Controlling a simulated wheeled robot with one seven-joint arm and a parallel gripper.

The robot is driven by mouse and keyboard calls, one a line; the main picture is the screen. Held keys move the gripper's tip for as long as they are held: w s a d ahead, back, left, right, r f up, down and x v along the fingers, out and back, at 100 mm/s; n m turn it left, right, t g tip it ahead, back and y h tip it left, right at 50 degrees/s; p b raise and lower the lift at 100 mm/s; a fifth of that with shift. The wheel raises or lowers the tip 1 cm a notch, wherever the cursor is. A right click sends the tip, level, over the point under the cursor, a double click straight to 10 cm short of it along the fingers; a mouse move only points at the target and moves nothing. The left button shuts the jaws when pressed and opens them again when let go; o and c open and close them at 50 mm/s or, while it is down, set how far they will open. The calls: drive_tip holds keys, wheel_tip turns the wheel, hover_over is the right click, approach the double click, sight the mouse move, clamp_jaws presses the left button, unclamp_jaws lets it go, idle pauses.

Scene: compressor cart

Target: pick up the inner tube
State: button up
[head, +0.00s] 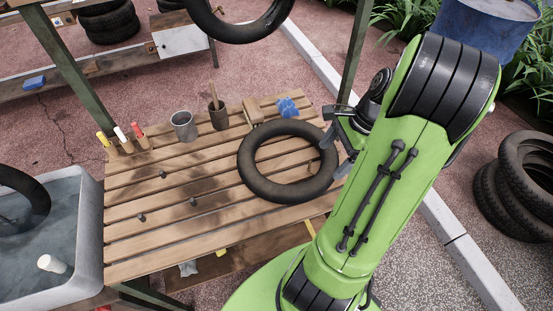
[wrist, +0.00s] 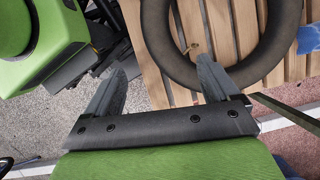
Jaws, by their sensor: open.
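The inner tube (head: 247,165) is a dark ring lying flat on the right part of the slatted wooden table (head: 150,235). My gripper (head: 337,149) is at the tube's right side, its fingers apart with nothing held. In the wrist view the tube (wrist: 262,63) lies beyond my gripper (wrist: 160,77). The right finger overlaps the tube's near rim in the picture, and the left finger is over ground off the table edge. I cannot tell whether the right finger touches the tube.
Another black ring (head: 240,27) hangs above. A water tub (head: 90,235) is at left. The table's left-middle has small dark bits.

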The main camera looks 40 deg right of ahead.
sight(307, 186)
drive_tip(key=b+x, duration=0.2)
drive_tip(key=x, duration=0.3)
drive_tip(key=b+x, duration=0.2)
drive_tip(key=x, duration=0.3)
drive_tip(key=b+x, duration=0.3)
drive_tip(key=x, duration=0.2)
drive_tip(key=shift+s+a+f, duration=0.1)
drive_tip(key=shift+a+f, duration=0.15)
drive_tip(key=shift+a, duration=0.15)
drive_tip(key=shift+r, duration=0.1)
drive_tip(key=shift+c, duration=0.4)
drive_tip(key=c, duration=0.9)
